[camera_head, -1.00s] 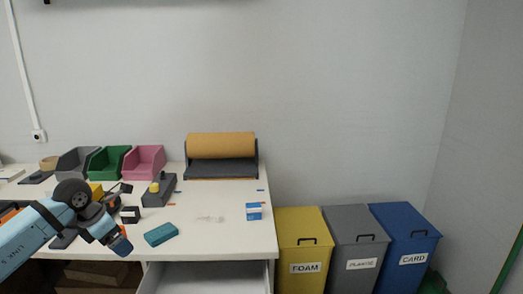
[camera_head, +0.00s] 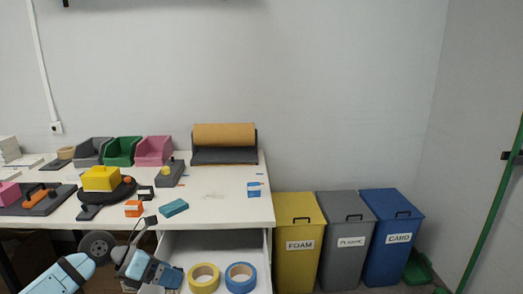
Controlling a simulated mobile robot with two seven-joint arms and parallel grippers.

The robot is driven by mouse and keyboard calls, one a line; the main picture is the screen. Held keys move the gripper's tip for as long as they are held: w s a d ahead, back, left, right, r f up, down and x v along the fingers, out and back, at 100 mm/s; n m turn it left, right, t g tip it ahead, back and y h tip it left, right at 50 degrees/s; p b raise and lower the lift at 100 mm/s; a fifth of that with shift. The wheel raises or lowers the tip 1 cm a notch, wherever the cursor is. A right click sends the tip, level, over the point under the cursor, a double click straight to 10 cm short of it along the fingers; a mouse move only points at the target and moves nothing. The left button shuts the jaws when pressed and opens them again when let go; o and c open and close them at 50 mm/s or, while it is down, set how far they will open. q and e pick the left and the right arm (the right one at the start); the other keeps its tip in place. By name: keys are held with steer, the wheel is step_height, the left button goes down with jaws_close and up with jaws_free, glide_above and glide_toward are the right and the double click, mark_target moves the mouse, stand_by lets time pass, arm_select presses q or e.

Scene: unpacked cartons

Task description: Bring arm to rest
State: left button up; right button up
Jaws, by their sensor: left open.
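My left arm shows at the lower left, below the table's front edge. Its gripper (camera_head: 150,270) is at the bottom of the view, left of the open drawer, with its fingers pointing right. It is open and no object shows in it. The white table (camera_head: 225,212) stands above and behind the arm. My right gripper is not in the view.
The white drawer (camera_head: 210,244) is open, with a yellow tape roll (camera_head: 191,280) and a blue tape roll (camera_head: 228,276) inside. A teal block (camera_head: 174,208) and an orange box (camera_head: 134,208) lie near the table's front edge. Yellow (camera_head: 298,262), grey (camera_head: 346,262) and blue (camera_head: 392,262) bins stand right.

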arm_select(q)
steer(key=s+d+n+t+h, duration=0.7)
steer(key=s+d+n+h, duration=0.15)
steer(key=n, duration=0.35)
steer(key=s+a+f+n+t+y, duration=0.1)
steer(key=s+a+f+n+y, duration=0.1)
steer(key=s+f+n+y, duration=0.9)
steer(key=s+a+f+n+t+y, duration=0.2)
steer(key=s+f+n+y, duration=0.25)
steer(key=n, duration=1.25)
steer(key=s+a+r+p, duration=0.1)
steer(key=r+p, duration=0.7)
steer(key=p, duration=0.5)
steer(key=s+a+r+g+p, duration=0.1)
steer(key=s+r+p, duration=0.1)
steer(key=r+p, duration=0.6)
steer(key=p, duration=0.6)
steer(key=shift+s+r+n+g, duration=0.25)
steer(key=shift+r+n+g, duration=0.05)
steer(key=shift+r+n, duration=0.1)
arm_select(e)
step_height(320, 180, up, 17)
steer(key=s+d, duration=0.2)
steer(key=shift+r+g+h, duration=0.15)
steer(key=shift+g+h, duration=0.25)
arm_select(q)
steer(key=shift+f, duration=0.1)
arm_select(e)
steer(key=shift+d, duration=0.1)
